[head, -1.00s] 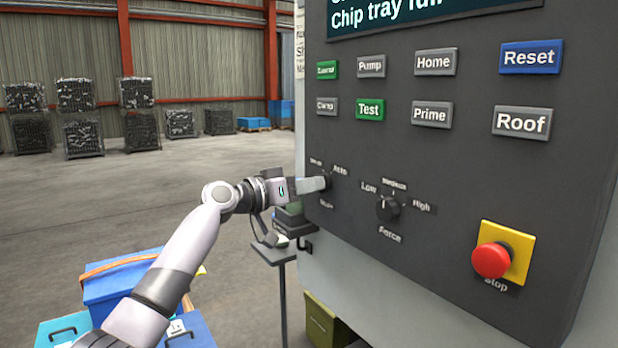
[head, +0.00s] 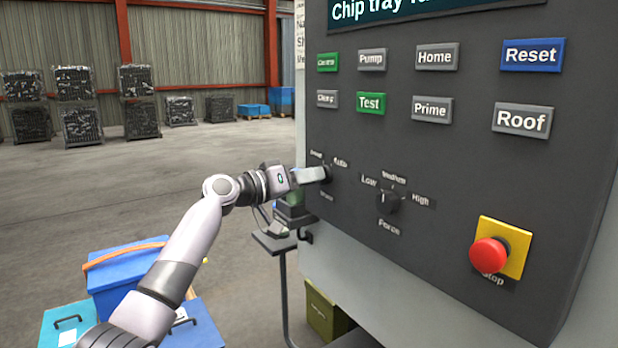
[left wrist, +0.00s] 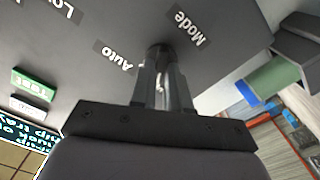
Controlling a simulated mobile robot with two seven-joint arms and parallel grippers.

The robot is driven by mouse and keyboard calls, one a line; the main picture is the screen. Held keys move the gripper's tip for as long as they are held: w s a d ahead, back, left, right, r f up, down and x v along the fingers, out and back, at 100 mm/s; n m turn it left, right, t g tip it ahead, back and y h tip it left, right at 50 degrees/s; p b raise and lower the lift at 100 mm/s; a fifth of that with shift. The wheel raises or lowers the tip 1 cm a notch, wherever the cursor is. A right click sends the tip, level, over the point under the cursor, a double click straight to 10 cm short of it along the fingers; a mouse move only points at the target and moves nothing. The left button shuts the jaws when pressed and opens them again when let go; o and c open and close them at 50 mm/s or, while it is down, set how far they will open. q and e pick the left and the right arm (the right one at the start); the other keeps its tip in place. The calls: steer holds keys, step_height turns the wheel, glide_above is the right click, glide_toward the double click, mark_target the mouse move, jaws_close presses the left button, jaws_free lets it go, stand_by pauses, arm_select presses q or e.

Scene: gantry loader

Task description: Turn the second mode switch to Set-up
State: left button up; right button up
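The mode switch (head: 327,174) is a small dark knob low on the left of the grey control panel (head: 345,240). "Auto" (head: 340,163) is at its upper right, a small unreadable label at its upper left, and "Mode" below. My left gripper (head: 322,175) is at this knob. In the left wrist view, the fingers of my left gripper (left wrist: 161,75) are close together on either side of the knob (left wrist: 159,49). The "Auto" label (left wrist: 118,54) and the "Mode" label (left wrist: 188,28) show there; the knob's pointer is hidden. My right gripper is out of view.
A Force knob (head: 388,201) sits just right of the mode switch. A red stop button (head: 490,254) on a yellow plate is farther right. Rows of buttons and a screen (head: 400,12) are above. Blue boxes (head: 125,277) stand below my left arm.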

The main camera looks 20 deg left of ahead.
arm_select(q)
steer(key=o, duration=0.3)
steer(key=shift+s+a, duration=0.1)
steer(key=b+v, duration=0.1)
steer(key=v, duration=0.6)
stand_by(0.5)
